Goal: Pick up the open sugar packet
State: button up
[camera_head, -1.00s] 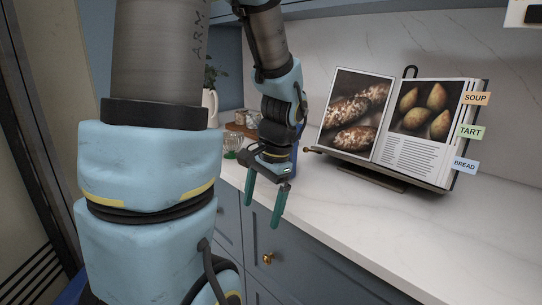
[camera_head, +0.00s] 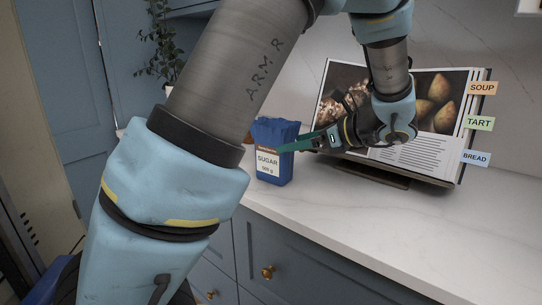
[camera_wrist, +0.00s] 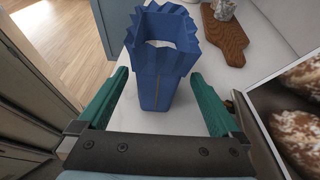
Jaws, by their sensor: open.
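The open sugar packet (camera_head: 272,152) is blue with a white "SUGAR 500 g" label and a jagged open top. It stands upright on the white counter, left of the cookbook. In the wrist view the packet (camera_wrist: 162,62) shows its open mouth, with a pale inside. My gripper (camera_head: 290,146) reaches in from the right, its green fingers level with the packet's upper part. In the wrist view the fingers (camera_wrist: 161,82) are apart, one to each side of the packet's lower part. Contact with the packet does not show.
A cookbook (camera_head: 455,120) on a stand is just behind my wrist, with coloured tabs at right. A wooden board (camera_wrist: 226,36) lies beyond the packet. A potted plant (camera_head: 164,50) is at back left. The front right counter (camera_head: 400,225) is clear.

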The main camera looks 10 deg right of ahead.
aim_at(274, 149)
jog(key=x, duration=0.2)
jog(key=p+x, duration=0.1)
jog(key=x, duration=0.4)
jog(key=shift+a+f, duration=0.1)
jog(key=shift+f, duration=0.25)
jog(key=shift+c, duration=0.2)
grip_shut()
